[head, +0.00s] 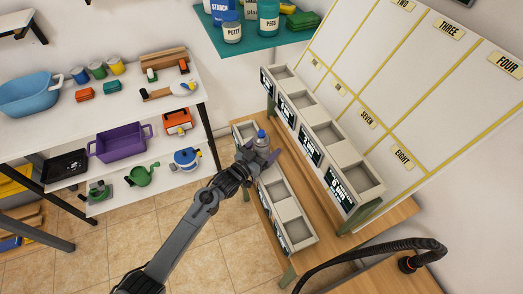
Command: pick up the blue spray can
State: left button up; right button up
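The blue spray can (261,142) shows as a small grey body with a blue top, at the near row of grey bins. My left gripper (257,157) is at the can, with its dark fingers beside the can's lower part. The fingers and wrist hide the can's lower end. I cannot tell whether the fingers press on it or stand apart from it, nor whether the can rests in a bin or is held above it. My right gripper is not in view.
Grey bins (290,209) with dark labels stand in a low row; a higher row (322,131) runs behind on the wooden bench (375,218). White shelves (145,103) with tubs and cans stand left. Tiled floor lies between.

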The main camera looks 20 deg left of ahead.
aim_at(260, 134)
pick_arm(q)
jog(key=c, duration=1.1)
jog(key=shift+o, duration=0.2)
jog(key=shift+r+p, duration=0.7)
jog(key=shift+r, duration=4.35)
jog(key=o, duration=0.7)
jog(key=shift+c, duration=0.2)
jog(key=c, duration=0.5)
